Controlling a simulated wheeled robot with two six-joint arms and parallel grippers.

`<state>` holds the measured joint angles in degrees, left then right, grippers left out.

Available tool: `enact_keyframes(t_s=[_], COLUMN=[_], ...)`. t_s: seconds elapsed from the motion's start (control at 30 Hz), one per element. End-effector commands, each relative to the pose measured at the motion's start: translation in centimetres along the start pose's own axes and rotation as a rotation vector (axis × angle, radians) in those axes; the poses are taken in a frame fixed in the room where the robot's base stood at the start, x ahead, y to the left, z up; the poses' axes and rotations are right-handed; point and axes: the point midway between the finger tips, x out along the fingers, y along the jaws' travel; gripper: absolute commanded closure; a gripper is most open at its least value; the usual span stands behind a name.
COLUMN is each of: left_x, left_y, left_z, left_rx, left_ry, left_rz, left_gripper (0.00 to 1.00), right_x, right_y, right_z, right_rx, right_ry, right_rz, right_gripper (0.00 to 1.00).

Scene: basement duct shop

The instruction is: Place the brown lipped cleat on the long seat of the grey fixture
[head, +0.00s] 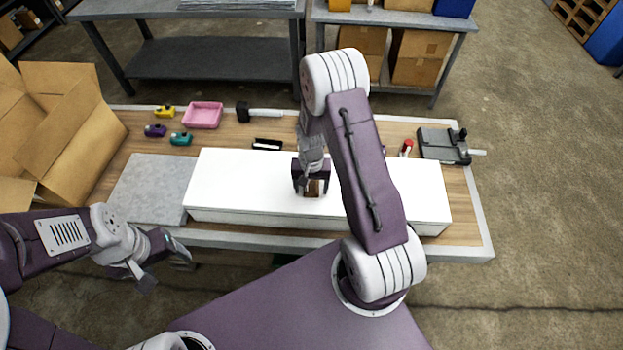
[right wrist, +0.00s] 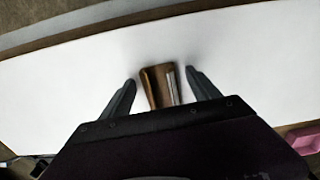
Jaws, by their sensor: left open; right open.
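The brown cleat (head: 312,188) rests on the long white block, below my right gripper (head: 311,190). In the right wrist view the cleat (right wrist: 153,88) lies between the two spread fingers of my right gripper (right wrist: 160,77), with a gap on each side. A pale strip shows along one side of it. My left gripper (head: 167,268) is open and empty, off the front edge of the table at the left. I cannot make out a grey fixture with a long seat for certain; my right arm hides part of the table.
The white block (head: 240,180) spans the table's front. A grey slab (head: 150,190) and a cardboard box (head: 65,125) are at the left. A grey vise (head: 440,145) stands right.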

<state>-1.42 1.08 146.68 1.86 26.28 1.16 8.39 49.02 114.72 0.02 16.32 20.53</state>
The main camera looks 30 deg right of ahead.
Motion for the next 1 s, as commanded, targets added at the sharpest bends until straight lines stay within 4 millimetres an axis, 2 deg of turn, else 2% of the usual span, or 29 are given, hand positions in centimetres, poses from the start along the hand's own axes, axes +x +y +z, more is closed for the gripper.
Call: enact_keyframes(t_s=[0.17, 0.4, 0.43, 0.47, 0.77, 0.87, 0.97, 1.0], left_x=[0.1, 0.1, 0.1, 0.0, 0.3, 0.8, 1.4, 1.6], left_y=[0.0, 0.0, 0.0, 0.0, 0.0, 0.0, 0.0, 0.0], left_z=[0.0, 0.0, 0.0, 0.0, 0.0, 0.1, 0.1, 0.2], left_rx=[0.0, 0.0, 0.0, 0.0, 0.0, 0.0, 0.0, 0.0], left_ry=[0.0, 0.0, 0.0, 0.0, 0.0, 0.0, 0.0, 0.0], left_rz=[0.0, 0.0, 0.0, 0.0, 0.0, 0.0, 0.0, 0.0], left_gripper=[0.31, 0.31, 0.31, 0.31, 0.31, 0.31, 0.31, 0.31], right_x=[0.0, 0.0, 0.0, 0.0, -0.7, -1.8, -3.7, -4.4], right_y=[0.0, 0.0, 0.0, 0.0, -0.1, -0.1, -0.1, 0.2], right_z=[-0.1, 0.0, -0.1, -0.1, -0.1, -0.2, -0.2, 0.4], right_rx=[0.0, 0.0, 0.0, 0.0, 0.0, 0.0, 0.0, 0.0], right_ry=[0.001, 0.001, 0.001, 0.001, 0.004, 0.006, 0.008, 0.005], right_rz=[-0.001, 0.0, 0.0, 0.0, -0.002, -0.002, -0.003, -0.002], right_gripper=[0.29, 0.95, 0.96, 1.0, 1.0, 1.0, 1.0, 1.0])
